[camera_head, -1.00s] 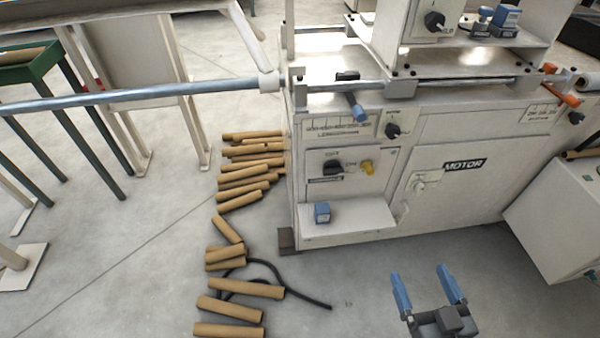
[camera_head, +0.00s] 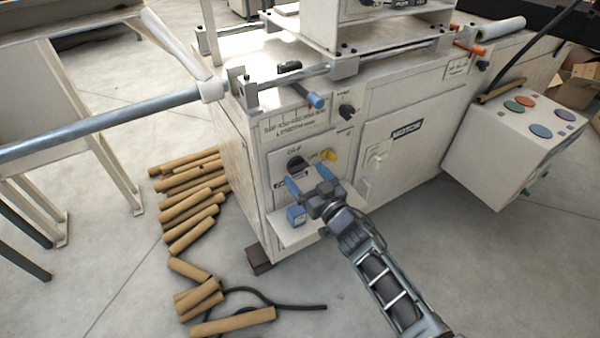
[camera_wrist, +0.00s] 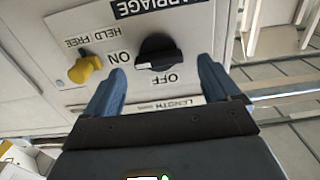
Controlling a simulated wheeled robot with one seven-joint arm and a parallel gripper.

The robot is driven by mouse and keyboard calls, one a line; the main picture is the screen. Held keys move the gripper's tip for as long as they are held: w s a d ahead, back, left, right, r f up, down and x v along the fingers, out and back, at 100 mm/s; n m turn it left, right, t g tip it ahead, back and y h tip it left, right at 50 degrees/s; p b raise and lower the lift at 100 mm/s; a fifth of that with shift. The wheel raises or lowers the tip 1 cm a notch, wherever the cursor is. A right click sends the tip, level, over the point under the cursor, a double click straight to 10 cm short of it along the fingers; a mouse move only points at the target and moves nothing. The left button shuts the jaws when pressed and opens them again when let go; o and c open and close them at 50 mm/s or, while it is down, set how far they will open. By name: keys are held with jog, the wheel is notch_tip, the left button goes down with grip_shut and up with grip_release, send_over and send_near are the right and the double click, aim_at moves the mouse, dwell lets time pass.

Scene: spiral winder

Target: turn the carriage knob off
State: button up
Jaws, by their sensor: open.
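The carriage knob (camera_wrist: 158,54) is black and sits on a white panel under a CARRIAGE label (camera_wrist: 160,8) in the wrist view, with ON and OFF printed around it. The wrist picture appears turned over relative to the head view. In the head view the knob (camera_head: 296,164) is on the machine's lower left front panel. My gripper (camera_head: 308,180) is open in front of that panel. In the wrist view its two blue fingers (camera_wrist: 162,72) stand apart, with the knob showing between and beyond their tips. I see no contact. Which mark the knob points at is unclear.
A yellow HELD/FREE knob (camera_wrist: 86,68) is beside the carriage knob. Cardboard tubes (camera_head: 190,195) lie on the floor to the left. A slanted button box (camera_head: 520,150) stands at right.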

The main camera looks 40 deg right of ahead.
aim_at(298, 167)
jog(key=shift+w+d, duration=0.15)
jog(key=shift+w, duration=0.5)
jog(key=shift+w+d, duration=0.15)
jog(key=shift+w, duration=0.45)
jog(key=shift+c, duration=0.3)
jog(key=c, duration=1)
